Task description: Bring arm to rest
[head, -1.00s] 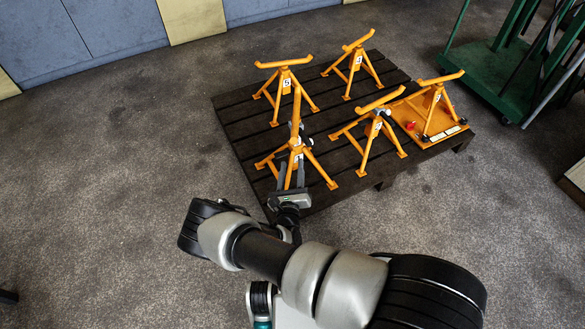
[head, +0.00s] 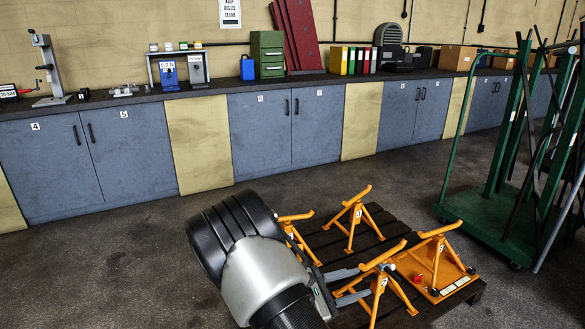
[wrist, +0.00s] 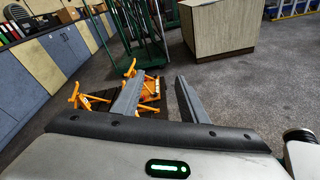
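My gripper (head: 362,282) is at the lower middle of the head view, raised in front of the orange stands and pointing right. Its two grey fingers are apart with nothing held between them. It also shows open in the wrist view (wrist: 160,82). My bent arm covers the lower left part of the pallet and hides some of the stands. An orange stand (head: 381,285) is seen right behind the fingertips; I cannot tell the exact gap.
A dark slatted pallet (head: 325,240) carries several orange stands. One stands on an orange plate (head: 422,262). A green trolley (head: 485,213) is at right, and blue cabinets (head: 290,130) line the back wall. The wrist view shows open floor (wrist: 245,85) at right.

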